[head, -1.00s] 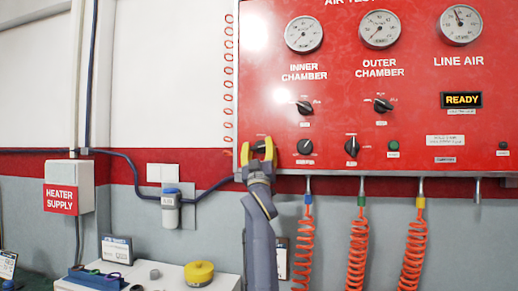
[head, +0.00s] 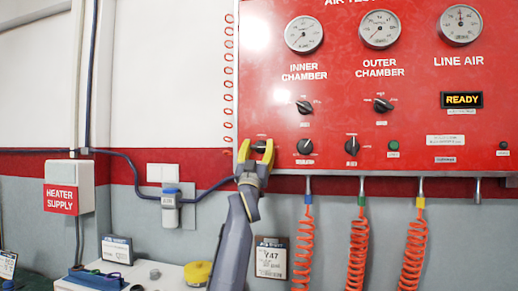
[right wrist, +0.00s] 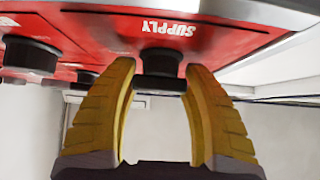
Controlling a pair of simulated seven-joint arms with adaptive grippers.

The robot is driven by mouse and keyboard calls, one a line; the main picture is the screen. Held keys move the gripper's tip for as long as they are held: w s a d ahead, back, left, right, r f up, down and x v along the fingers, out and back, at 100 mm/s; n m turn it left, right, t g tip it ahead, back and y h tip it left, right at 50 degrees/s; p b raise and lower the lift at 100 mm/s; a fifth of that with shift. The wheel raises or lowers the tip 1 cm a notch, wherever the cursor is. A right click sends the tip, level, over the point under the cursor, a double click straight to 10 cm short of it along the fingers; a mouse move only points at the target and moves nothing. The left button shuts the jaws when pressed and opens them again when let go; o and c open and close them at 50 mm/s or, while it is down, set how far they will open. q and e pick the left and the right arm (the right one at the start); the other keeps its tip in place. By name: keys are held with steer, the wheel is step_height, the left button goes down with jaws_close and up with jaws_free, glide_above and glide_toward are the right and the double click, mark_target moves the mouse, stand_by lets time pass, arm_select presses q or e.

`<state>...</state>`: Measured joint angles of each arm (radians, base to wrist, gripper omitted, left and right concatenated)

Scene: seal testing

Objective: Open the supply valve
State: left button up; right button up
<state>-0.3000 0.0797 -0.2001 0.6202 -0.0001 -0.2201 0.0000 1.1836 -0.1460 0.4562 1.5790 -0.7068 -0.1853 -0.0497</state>
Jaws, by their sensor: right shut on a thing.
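The supply valve is a black knob (head: 260,145) at the lower left corner of the red panel (head: 400,110). In the right wrist view the knob (right wrist: 160,68) sits between the yellow fingers, beside the upside-down white word SUPPLY. My right gripper (head: 255,151) reaches up from below and is shut on the knob. The fingers partly hide the knob in the head view, so its exact turn is hard to read. The right gripper also shows in the right wrist view (right wrist: 160,95).
The regulator knob (head: 305,146) is close to the right of my gripper. Orange coiled hoses (head: 304,245) hang below the panel.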

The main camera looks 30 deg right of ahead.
steer(key=o, duration=1.2)
steer(key=shift+o, duration=0.2)
steer(key=v, duration=1.2)
steer(key=shift+a, duration=0.1)
